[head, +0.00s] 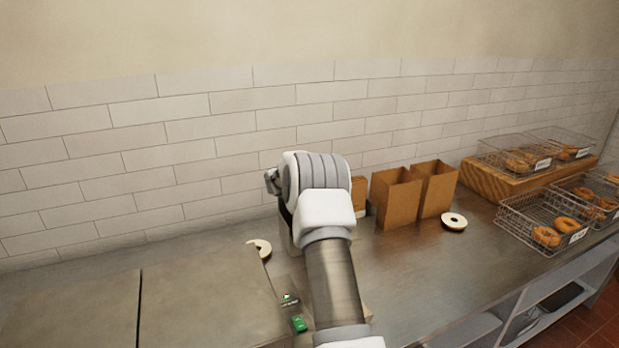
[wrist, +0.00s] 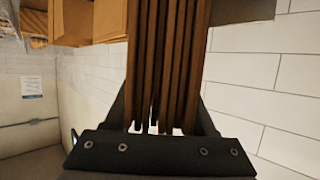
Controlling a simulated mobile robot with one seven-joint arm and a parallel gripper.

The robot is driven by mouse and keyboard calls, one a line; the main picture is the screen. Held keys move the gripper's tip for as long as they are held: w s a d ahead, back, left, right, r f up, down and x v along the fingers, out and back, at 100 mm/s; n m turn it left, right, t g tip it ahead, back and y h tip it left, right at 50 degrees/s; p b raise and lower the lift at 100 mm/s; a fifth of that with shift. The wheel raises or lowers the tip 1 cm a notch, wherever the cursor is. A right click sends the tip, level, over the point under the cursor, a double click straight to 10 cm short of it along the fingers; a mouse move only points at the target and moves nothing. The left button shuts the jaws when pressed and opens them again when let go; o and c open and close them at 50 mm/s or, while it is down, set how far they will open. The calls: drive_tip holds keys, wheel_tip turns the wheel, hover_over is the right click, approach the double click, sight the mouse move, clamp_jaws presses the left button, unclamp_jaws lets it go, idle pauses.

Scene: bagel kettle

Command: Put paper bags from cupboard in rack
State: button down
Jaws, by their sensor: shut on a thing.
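In the wrist view my gripper (wrist: 168,112) is shut on a stack of folded brown paper bags (wrist: 172,55), seen edge-on as several thin layers. In the head view my arm hides the gripper and this stack. Two open brown paper bags, one nearer (head: 397,203) and one just right of it (head: 438,190), stand upright on the counter against the tiled wall. A further brown piece (head: 359,190) shows partly behind my arm. In the wrist view other brown box-like shapes (wrist: 85,20) are at the top left. I cannot make out the rack or the cupboard for certain.
Wire baskets of bagels (head: 545,222) stand at the right, with more on a wooden riser (head: 500,184). The metal counter (head: 420,270) is clear in front of the bags.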

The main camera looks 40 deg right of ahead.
drive_tip(key=shift+r, duration=0.1)
drive_tip(key=c, duration=0.6)
unclamp_jaws()
drive_tip(key=shift+f, duration=0.25)
drive_tip(key=o, duration=0.4)
drive_tip(key=shift+r, duration=0.1)
